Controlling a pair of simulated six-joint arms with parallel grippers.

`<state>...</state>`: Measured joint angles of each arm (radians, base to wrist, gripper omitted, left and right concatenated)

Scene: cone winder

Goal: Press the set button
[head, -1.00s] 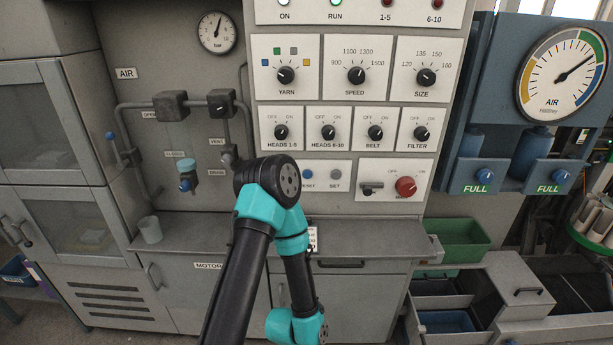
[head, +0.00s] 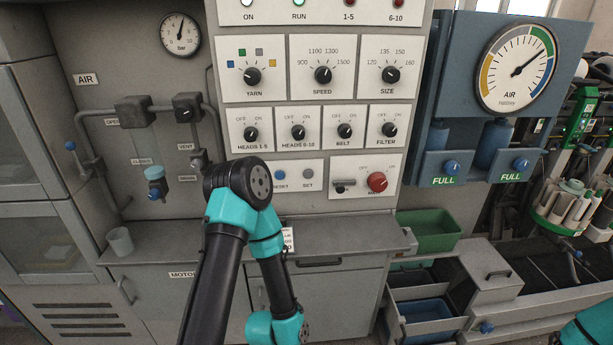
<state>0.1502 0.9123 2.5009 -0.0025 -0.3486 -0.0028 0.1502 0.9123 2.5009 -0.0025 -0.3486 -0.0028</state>
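The grey SET button (head: 308,174) sits on a small white plate low on the control panel, with the label SET under it. The blue RESET button (head: 280,175) is just left of it on the same plate. One of my arms, black and teal, rises in front of the cabinet, its elbow left of the RESET button and partly over that plate's left edge. Its gripper is out of view below. A teal piece of my other arm shows at the bottom right corner. Its gripper is not in view either.
A red knob (head: 377,182) and a lever share the plate right of SET. Rotary knobs fill the panel above. A ledge (head: 350,237) runs below, with a grey cup (head: 120,241) at left and a green bin (head: 428,230) at right.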

